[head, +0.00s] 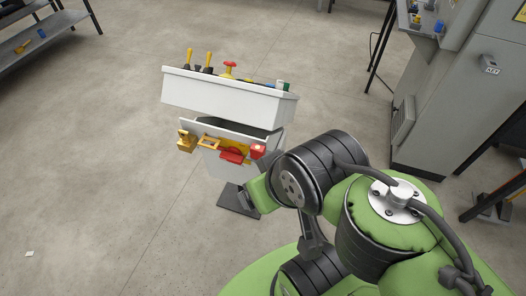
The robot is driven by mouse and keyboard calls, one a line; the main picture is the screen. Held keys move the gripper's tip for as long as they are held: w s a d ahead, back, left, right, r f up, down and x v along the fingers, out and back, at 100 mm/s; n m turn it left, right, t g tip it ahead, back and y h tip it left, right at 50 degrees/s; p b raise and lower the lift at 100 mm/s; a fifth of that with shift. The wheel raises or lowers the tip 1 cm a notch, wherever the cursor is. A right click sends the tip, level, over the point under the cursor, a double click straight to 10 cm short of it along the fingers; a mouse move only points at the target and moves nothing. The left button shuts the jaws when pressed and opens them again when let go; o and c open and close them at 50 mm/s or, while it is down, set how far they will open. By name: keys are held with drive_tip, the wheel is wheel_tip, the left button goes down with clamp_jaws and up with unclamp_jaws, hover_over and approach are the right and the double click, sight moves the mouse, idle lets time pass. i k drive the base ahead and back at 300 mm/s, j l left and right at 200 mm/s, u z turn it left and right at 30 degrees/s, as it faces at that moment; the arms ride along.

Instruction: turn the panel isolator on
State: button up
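A white stand (222,92) with a tool tray on top stands ahead of me, left of my arm. On its front, below the tray, a red part (232,155) sits against a yellow piece; it may be the isolator, but it is too small to tell, and its on or off position cannot be read. My green and black arm reaches toward the stand's lower right side. My gripper cannot be made out.
The tray holds yellow-and-black handled tools (208,62) and a red-topped yellow item (229,69). Yellow pieces (186,142) and a red block (258,151) are on the stand's front. A dark shelf (40,32) stands far left. The floor on the left is mostly clear.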

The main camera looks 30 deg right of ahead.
sight(232, 155)
drive_tip(key=j+u, duration=0.15)
drive_tip(key=u, duration=0.25)
drive_tip(key=k+j+u, duration=0.1)
drive_tip(key=u, duration=0.3)
drive_tip(key=j+u, duration=0.2)
drive_tip(key=u, duration=0.2)
drive_tip(key=j+u, duration=0.1)
drive_tip(key=u, duration=0.35)
